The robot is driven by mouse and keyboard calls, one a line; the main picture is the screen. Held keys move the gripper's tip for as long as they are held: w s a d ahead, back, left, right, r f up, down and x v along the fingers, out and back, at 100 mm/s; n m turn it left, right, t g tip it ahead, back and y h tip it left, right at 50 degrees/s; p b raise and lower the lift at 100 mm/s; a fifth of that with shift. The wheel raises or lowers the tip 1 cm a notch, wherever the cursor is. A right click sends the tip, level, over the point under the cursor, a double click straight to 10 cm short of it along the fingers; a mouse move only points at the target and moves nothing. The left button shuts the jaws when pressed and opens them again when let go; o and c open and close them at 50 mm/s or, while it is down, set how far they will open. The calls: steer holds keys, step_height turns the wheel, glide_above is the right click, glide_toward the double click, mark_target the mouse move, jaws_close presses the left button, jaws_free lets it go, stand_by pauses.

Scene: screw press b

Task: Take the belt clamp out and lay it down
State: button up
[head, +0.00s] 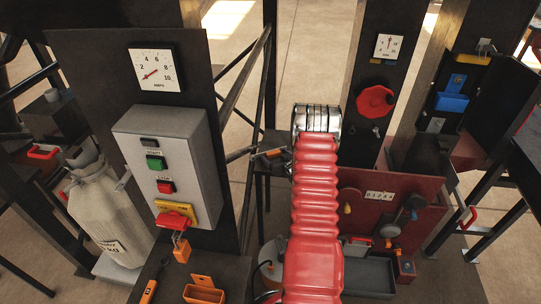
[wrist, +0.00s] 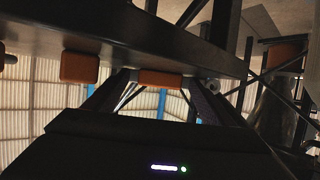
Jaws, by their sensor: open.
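I cannot identify the belt clamp with certainty. In the wrist view, which looks upside down, an orange block (wrist: 160,79) sits at the edge of a dark bench top (wrist: 150,28), between the two dark fingers of my gripper (wrist: 158,83). The fingers stand apart, and I cannot tell whether they touch the block. Another orange block (wrist: 80,66) sits to its left. In the head view my red arm reaches away from me and hides the gripper. A small orange and dark item (head: 272,153) lies on a dark stand left of the arm's end.
A control box (head: 168,165) with buttons and a hanging orange padlock (head: 182,250) is at left. An orange tray (head: 204,291) lies at front. A red handwheel (head: 375,102) and a red panel (head: 385,200) are right of my arm.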

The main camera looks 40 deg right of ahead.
steer(key=shift+c, duration=0.4)
steer(key=c, duration=1.3)
steer(key=shift+r, duration=0.2)
step_height(320, 180, up, 10)
steer(key=shift+f, duration=0.15)
stand_by(0.3)
